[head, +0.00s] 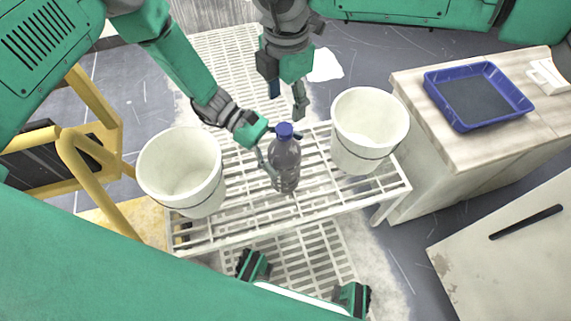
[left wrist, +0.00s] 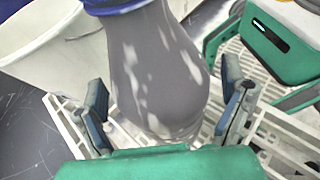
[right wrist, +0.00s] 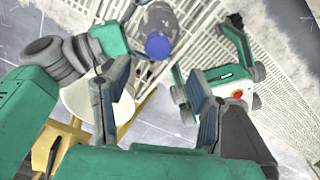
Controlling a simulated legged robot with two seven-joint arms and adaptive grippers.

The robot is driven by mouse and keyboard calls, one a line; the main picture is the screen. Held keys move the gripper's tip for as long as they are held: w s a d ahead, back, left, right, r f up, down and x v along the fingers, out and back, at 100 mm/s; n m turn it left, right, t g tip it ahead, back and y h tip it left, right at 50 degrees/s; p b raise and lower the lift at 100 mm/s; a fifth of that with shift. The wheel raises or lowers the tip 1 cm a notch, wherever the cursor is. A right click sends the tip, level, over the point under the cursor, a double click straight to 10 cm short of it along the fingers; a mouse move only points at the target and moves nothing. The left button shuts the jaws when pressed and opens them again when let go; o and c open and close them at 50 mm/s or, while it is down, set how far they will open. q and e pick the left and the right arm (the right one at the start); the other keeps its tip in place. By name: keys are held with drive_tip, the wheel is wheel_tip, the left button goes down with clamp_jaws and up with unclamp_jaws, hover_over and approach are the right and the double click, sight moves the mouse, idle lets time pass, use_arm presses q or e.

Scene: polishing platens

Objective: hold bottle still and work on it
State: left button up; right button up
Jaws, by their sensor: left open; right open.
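A grey bottle with a blue cap (head: 285,165) stands upright on a white slatted rack (head: 250,226). My left gripper (head: 275,158) is open at the bottle's left side. In the left wrist view the bottle (left wrist: 160,75) lies between the open fingers (left wrist: 165,115), with a gap at least on the right. My right gripper (head: 287,100) is open and empty, above and behind the bottle. In the right wrist view the blue cap (right wrist: 158,46) shows beyond the open fingers (right wrist: 160,105), apart from them.
A white bucket (head: 182,172) stands left of the bottle and another white bucket (head: 369,130) stands right of it, both on the rack. A blue tray (head: 477,95) lies on a cabinet (head: 420,118) at right. A yellow frame (head: 85,165) stands at left.

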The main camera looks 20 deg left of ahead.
sight(282, 127)
use_arm(q)
drive_tip(key=shift+a, duration=0.15)
drive_tip(key=c, duration=1.1)
use_arm(e)
drive_tip(key=shift+a, duration=0.15)
use_arm(q)
drive_tip(key=shift+a, duration=0.2)
clamp_jaws()
use_arm(e)
drive_tip(key=shift+a, duration=0.2)
use_arm(q)
drive_tip(key=shift+d, duration=0.15)
use_arm(e)
drive_tip(key=m, duration=0.3)
drive_tip(key=shift+a+m, duration=0.1)
drive_tip(key=shift+m, duration=0.3)
drive_tip(key=shift+f, duration=0.25)
use_arm(q)
drive_tip(key=shift+f, duration=0.1)
use_arm(e)
drive_tip(key=shift+m, duration=0.3)
wheel_tip(282, 127, down, 8)
drive_tip(key=shift+w+r, duration=0.1)
drive_tip(key=shift+r, duration=0.1)
drive_tip(key=shift+c, duration=0.5)
